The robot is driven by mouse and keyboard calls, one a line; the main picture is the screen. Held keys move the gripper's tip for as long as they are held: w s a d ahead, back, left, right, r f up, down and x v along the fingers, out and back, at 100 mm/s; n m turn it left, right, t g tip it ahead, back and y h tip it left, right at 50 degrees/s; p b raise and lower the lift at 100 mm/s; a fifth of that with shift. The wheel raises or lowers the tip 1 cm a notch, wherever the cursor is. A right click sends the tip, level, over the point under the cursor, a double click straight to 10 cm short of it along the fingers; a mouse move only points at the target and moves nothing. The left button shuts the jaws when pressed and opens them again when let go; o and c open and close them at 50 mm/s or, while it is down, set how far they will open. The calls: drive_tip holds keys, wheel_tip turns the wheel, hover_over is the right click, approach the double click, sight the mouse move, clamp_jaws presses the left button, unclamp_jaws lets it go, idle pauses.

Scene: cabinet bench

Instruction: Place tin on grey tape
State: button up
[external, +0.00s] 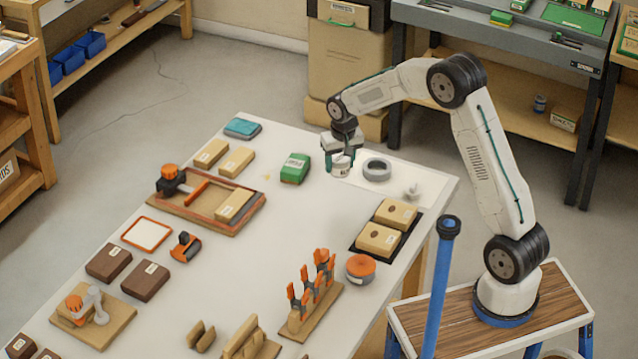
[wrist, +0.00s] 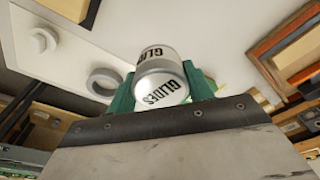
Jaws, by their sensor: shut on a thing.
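The tin (external: 341,167) is a small pale can lettered GLIDES in the wrist view (wrist: 162,88). My gripper (external: 342,160) is shut on it, with green fingers on either side of the tin, and points down at the far end of the white table. I cannot tell whether the tin touches the table. The grey tape (external: 377,170) is a ring lying flat just right of the tin in the external view, apart from it. In the wrist view the tape (wrist: 103,82) lies left of the tin, with its open centre clear.
A small white knobbed object (external: 411,192) stands right of the tape. A green box (external: 295,168) is left of my gripper. A dark tray with two tan boxes (external: 379,238) lies nearer. The white table (external: 300,215) is clear in the middle.

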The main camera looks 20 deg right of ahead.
drive_tip(key=s+d, duration=0.2)
drive_tip(key=d, duration=1.1)
drive_tip(key=n, duration=0.3)
hover_over(376, 165)
drive_tip(key=f, duration=0.4)
drive_tip(key=shift+s+f, duration=0.25)
drive_tip(key=shift+s, duration=0.1)
drive_tip(key=shift+w+f, duration=0.15)
drive_tip(key=shift+f, duration=1.65)
drive_tip(key=shift+f, duration=0.15)
drive_tip(key=o, duration=1)
